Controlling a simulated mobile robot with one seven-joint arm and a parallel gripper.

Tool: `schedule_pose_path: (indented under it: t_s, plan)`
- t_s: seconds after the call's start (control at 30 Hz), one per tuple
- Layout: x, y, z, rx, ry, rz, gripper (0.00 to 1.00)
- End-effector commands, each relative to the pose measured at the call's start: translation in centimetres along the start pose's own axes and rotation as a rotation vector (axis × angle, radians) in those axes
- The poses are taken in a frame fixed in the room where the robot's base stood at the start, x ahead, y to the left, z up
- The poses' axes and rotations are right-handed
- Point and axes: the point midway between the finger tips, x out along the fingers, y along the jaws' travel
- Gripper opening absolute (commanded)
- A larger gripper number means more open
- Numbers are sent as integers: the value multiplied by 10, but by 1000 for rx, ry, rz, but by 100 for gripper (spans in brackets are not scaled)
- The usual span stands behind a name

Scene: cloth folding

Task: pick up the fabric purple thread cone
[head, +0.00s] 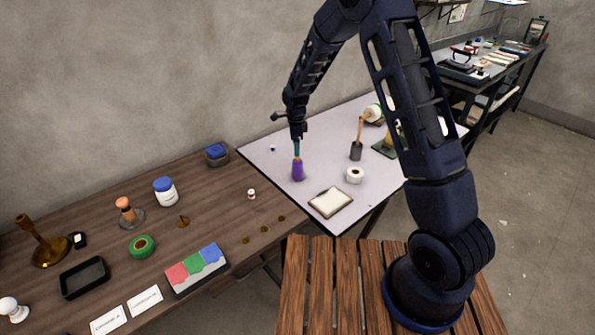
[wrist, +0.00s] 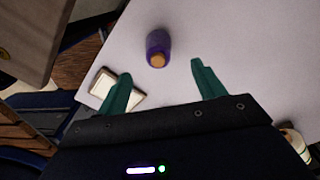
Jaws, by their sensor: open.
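The purple thread cone (head: 298,171) stands upright on the white table, near its left side. In the wrist view the cone (wrist: 157,46) shows from above with a tan top, beyond the fingertips and between their lines. My gripper (head: 297,150) points down over the cone in the head view. Its two green fingers (wrist: 160,77) are spread apart with nothing between them. The cone looks free of the fingers in the wrist view; the exact gap in height is hard to tell.
A brown wooden table (head: 215,205) with several items adjoins at left. The table around the cone is clear.

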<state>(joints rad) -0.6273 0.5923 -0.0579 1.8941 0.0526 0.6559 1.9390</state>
Motion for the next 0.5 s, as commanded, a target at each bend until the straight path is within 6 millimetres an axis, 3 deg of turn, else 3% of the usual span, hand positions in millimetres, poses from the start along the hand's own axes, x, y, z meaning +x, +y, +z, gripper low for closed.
schedule_pose_path:
  t_s: [0.2, 0.5]
  plan:
    - [32, 1, -1, -1, 1, 3, 69]
    - [52, 3, -4, 0, 1, 4, 69]
